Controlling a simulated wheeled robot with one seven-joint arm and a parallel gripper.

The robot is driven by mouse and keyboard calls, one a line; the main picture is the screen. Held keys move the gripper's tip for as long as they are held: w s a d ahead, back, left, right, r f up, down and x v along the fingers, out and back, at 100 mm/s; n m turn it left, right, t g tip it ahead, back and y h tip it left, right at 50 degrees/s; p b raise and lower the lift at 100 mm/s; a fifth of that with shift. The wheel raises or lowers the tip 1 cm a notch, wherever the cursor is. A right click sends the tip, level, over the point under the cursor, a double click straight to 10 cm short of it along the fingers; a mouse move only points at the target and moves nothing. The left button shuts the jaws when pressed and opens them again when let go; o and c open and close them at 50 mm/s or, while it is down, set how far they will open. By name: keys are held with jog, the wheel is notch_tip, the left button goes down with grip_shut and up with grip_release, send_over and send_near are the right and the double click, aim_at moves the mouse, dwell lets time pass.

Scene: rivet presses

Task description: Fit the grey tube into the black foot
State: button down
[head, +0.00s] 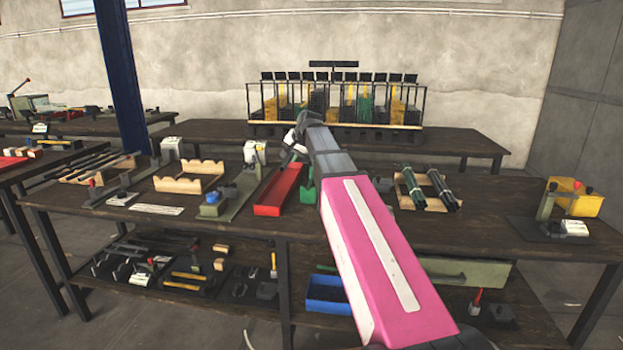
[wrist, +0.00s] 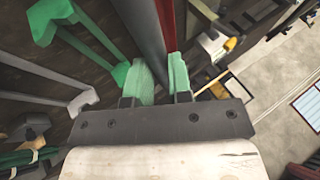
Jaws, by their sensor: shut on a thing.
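In the wrist view my gripper (wrist: 163,76) shows its two green fingers closed around a long grey tube (wrist: 146,32). The tube runs from between the fingers up past the top edge of that view, so its far end is out of sight. In the head view my pink and grey arm reaches over the workbench and hides the fingers and the tube. I cannot pick out the black foot with certainty in either view.
The dark workbench (head: 480,236) carries a red tray (head: 278,191), a wooden rack (head: 188,178), a grey-green press (head: 228,196), dark tubes (head: 425,187) on wooden supports and a press with a yellow guard (head: 575,200). A blue bin (head: 328,296) stands on the lower shelf.

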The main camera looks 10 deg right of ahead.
jog(key=shift+w+d+f, duration=1.05)
jog(key=shift+d+f, duration=0.55)
jog(key=shift+f, duration=0.15)
jog(key=shift+w+d+f, duration=1.1)
jog(key=shift+d+f, duration=0.55)
jog(key=shift+f, duration=0.15)
jog(key=shift+w+d+f, duration=1.05)
jog(key=shift+d+f, duration=0.55)
jog(key=shift+f, duration=0.15)
jog(key=shift+f, duration=0.1)
jog(key=c, duration=1)
grip_release()
jog(key=shift+c, duration=0.2)
jog(key=shift+f, duration=0.1)
jog(key=v, duration=1)
jog(key=shift+o, duration=0.5)
jog(key=shift+s+d+r, duration=0.1)
jog(key=shift+s+r, duration=0.15)
jog(key=shift+r, duration=0.1)
